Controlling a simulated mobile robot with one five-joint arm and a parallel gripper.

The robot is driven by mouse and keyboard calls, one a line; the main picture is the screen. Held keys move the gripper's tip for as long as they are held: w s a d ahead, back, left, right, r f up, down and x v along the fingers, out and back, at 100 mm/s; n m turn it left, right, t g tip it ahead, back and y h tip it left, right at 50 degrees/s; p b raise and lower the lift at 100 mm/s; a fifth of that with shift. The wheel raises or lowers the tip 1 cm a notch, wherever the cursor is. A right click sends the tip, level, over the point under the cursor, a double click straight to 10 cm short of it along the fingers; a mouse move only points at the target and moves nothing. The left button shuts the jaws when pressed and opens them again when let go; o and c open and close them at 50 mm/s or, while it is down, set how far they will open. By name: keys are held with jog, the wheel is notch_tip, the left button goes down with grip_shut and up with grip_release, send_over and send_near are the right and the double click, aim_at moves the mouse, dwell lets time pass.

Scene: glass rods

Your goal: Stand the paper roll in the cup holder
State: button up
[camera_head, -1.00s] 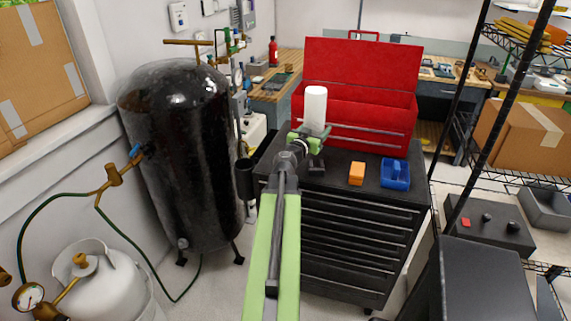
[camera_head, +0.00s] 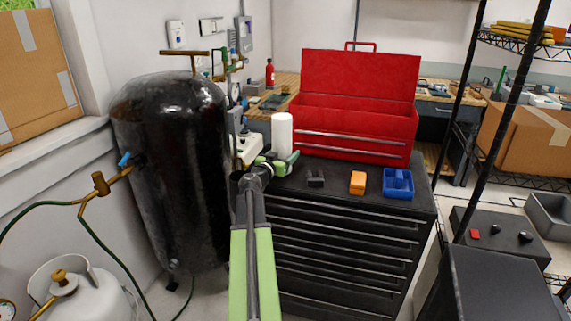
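The white paper roll (camera_head: 282,134) stands upright in my gripper (camera_head: 279,160). The green fingers are closed around its lower part, and the roll's bottom end is hidden by them. My gripper is above the left end of the black tool cabinet, left of the red toolbox. The black cup holder (camera_head: 235,184) is at the cabinet's left side. My wrist and arm cover most of it, so only a dark sliver shows, and its opening is hidden. The roll is up and to the right of the holder in the picture.
The open red toolbox (camera_head: 352,125) stands at the back of the cabinet top (camera_head: 335,193). A dark small object (camera_head: 316,178), an orange block (camera_head: 357,183) and a blue tray (camera_head: 398,184) lie before it. A tall black tank (camera_head: 172,180) stands close on the left.

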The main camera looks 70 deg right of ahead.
jog(key=shift+f, duration=0.9)
jog(key=shift+r, duration=0.25)
jog(key=shift+f, duration=0.2)
jog(key=o, duration=1.6)
jog(key=shift+r, duration=0.2)
jog(key=shift+a, duration=0.4)
jog(key=a, duration=0.3)
jog(key=w+a, duration=0.1)
jog(key=a, duration=0.7)
jog(key=shift+w+a, duration=0.1)
jog(key=shift+w, duration=0.2)
